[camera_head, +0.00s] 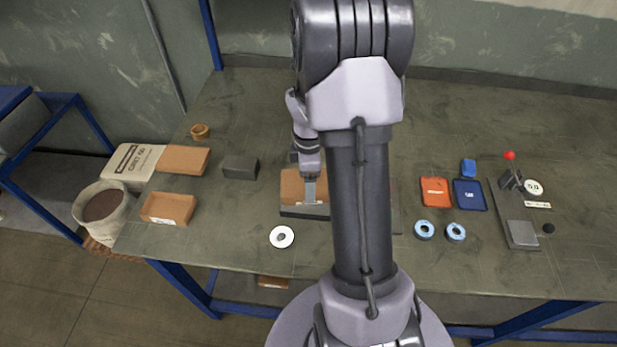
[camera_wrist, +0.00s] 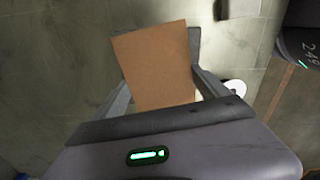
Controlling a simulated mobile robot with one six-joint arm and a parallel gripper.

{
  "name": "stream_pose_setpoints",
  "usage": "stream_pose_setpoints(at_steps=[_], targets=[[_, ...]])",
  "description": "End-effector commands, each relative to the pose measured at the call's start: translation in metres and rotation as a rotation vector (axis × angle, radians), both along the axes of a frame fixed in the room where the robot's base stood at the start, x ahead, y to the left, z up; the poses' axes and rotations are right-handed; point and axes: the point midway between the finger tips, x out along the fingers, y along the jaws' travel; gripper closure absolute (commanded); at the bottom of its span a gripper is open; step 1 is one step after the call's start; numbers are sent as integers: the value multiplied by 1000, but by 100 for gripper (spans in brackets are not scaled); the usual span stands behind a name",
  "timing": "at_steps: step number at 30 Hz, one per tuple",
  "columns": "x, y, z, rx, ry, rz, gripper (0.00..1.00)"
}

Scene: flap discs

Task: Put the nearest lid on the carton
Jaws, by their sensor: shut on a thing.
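My gripper (camera_head: 311,189) is shut on a brown cardboard piece (camera_head: 293,184) over a dark grey base (camera_head: 306,212) at mid-table. In the wrist view this cardboard (camera_wrist: 158,62) is a plain flat panel between the two fingers, slightly turned. I take it for the lid; whether a carton lies under it is hidden. The base's grey edge (camera_wrist: 195,42) shows beyond it, and I cannot tell whether they touch. Two more brown cardboard pieces lie at the table's left: a shallow open one (camera_head: 168,208) with a white label, and a flat one (camera_head: 183,160) behind it.
A dark grey block (camera_head: 240,167) and a tape roll (camera_head: 200,131) stand at the left. A white disc (camera_head: 282,237) lies near the front edge. Blue rings (camera_head: 424,230), an orange tray (camera_head: 435,191), a blue tray (camera_head: 469,195) and a red-knobbed lever device (camera_head: 522,232) stand right of my arm.

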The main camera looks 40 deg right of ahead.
Motion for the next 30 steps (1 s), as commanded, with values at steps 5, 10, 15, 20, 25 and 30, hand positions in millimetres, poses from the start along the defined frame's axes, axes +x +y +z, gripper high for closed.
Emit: stream_pose_setpoints(at_steps=[5,10,15,20,25,30], targets=[[0,0,-3,0,0,0,41],[0,0,-2,0,0,0,41],[0,0,-2,0,0,0,0],[0,0,-3,0,0,0,0],[0,0,2,0,0,0,0],[0,0,29,-1,-1,1,0]])
